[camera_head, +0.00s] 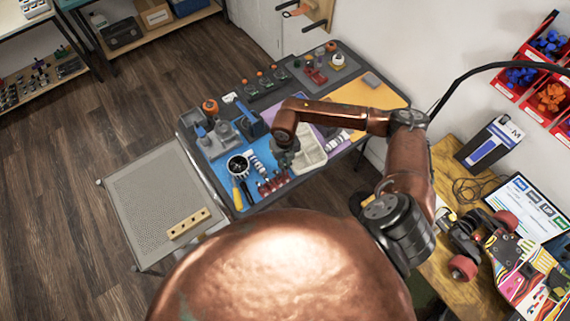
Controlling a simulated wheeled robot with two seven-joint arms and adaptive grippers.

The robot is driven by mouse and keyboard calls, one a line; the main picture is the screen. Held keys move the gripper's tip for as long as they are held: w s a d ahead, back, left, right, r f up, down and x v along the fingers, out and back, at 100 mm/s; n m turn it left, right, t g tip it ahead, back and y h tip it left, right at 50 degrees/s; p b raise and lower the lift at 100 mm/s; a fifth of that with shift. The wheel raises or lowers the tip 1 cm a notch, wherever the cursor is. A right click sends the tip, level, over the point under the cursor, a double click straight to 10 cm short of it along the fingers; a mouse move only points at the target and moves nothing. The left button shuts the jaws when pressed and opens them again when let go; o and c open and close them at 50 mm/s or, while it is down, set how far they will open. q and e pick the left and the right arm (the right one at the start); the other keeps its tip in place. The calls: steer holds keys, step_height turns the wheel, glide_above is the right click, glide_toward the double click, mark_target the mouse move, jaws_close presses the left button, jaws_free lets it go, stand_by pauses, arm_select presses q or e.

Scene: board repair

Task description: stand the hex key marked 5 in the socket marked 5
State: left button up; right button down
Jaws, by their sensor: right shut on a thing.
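My right arm reaches over the work table, and its gripper (286,157) points down beside a pale tray. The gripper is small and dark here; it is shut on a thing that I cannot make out. A wooden block (188,224) with a row of dark holes lies on the perforated grey cart top, well to the left of the gripper and nearer to me. Its marks are too small to read. No hex key can be told apart, and no mark 5 is legible. My left gripper is not in view.
The pale tray (312,152) stands on the table among tools. A round dark cup (238,166), a yellow-handled tool (237,193) and red items (272,184) are close by. The cart top (150,190) is mostly bare. A skateboard (508,255) lies on the right bench.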

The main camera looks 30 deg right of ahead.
steer(key=shift+f+b, duration=0.45)
steer(key=shift+f, duration=0.25)
steer(key=shift+f+b, duration=0.3)
steer(key=shift+f, duration=0.15)
stand_by(0.4)
steer(key=c, duration=2)
jaws_free()
steer(key=shift+o, duration=1)
steer(key=shift+r, duration=0.15)
steer(key=shift+r+p, duration=2.25)
steer(key=shift+r, duration=1.15)
